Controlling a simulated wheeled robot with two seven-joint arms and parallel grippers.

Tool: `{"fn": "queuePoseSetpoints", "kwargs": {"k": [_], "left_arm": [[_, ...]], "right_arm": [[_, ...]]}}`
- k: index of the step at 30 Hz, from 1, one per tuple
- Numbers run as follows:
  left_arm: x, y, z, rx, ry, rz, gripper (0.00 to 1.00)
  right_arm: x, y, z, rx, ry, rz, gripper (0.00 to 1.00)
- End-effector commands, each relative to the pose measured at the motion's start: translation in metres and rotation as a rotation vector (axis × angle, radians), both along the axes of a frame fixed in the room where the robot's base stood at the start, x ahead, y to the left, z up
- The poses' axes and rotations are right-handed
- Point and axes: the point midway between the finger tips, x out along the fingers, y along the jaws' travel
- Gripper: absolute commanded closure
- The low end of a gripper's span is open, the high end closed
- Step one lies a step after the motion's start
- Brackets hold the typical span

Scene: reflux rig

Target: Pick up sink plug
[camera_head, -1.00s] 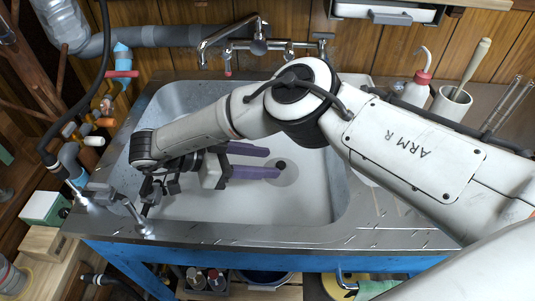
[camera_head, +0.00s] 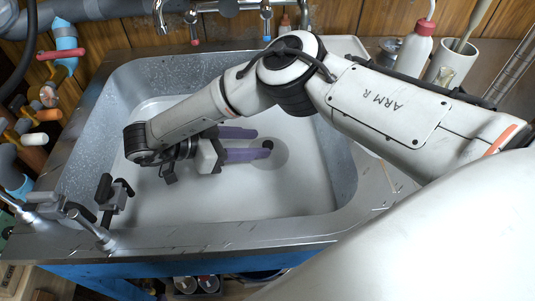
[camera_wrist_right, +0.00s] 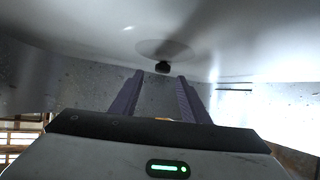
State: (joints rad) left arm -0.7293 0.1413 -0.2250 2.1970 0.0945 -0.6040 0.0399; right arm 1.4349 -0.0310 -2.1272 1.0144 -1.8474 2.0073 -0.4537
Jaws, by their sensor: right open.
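The sink plug (camera_head: 268,144) is a small dark round piece at the drain area of the white sink basin (camera_head: 200,205). In the right wrist view the plug (camera_wrist_right: 162,67) shows dark near the top centre, just past the fingertips. My right gripper (camera_head: 262,143) reaches low across the basin, its two purple fingers open and pointing right. In the head view the plug lies at the fingertips, between their lines. In the right wrist view the open fingers (camera_wrist_right: 159,78) stand on either side below the plug, with nothing held. Contact cannot be told. My left gripper is not in view.
Metal taps (camera_head: 210,12) stand at the sink's back. A black fitting (camera_head: 114,192) is at its left rim. Valves and pipes (camera_head: 48,95) stand at the left. A white bottle (camera_head: 414,48) and a white cup (camera_head: 450,64) are at the back right.

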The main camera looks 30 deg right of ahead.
Motion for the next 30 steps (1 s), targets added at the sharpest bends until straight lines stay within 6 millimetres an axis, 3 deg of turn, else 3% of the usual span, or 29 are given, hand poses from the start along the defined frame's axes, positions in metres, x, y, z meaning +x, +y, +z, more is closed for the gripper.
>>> {"fn": "queuePoseSetpoints", "kwargs": {"k": [12,21,28,30], "left_arm": [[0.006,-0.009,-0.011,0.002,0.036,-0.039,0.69],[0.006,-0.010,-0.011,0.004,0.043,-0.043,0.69],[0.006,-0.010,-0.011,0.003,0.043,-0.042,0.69],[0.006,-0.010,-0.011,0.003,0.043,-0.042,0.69]], "right_arm": [[0.000,-0.041,-0.030,0.001,0.000,-0.001,0.58],[0.001,-0.045,-0.031,0.001,-0.001,0.000,0.58],[0.001,-0.045,-0.031,0.000,-0.001,0.000,0.96],[0.001,-0.045,-0.031,0.000,-0.001,0.000,1.00]]}}
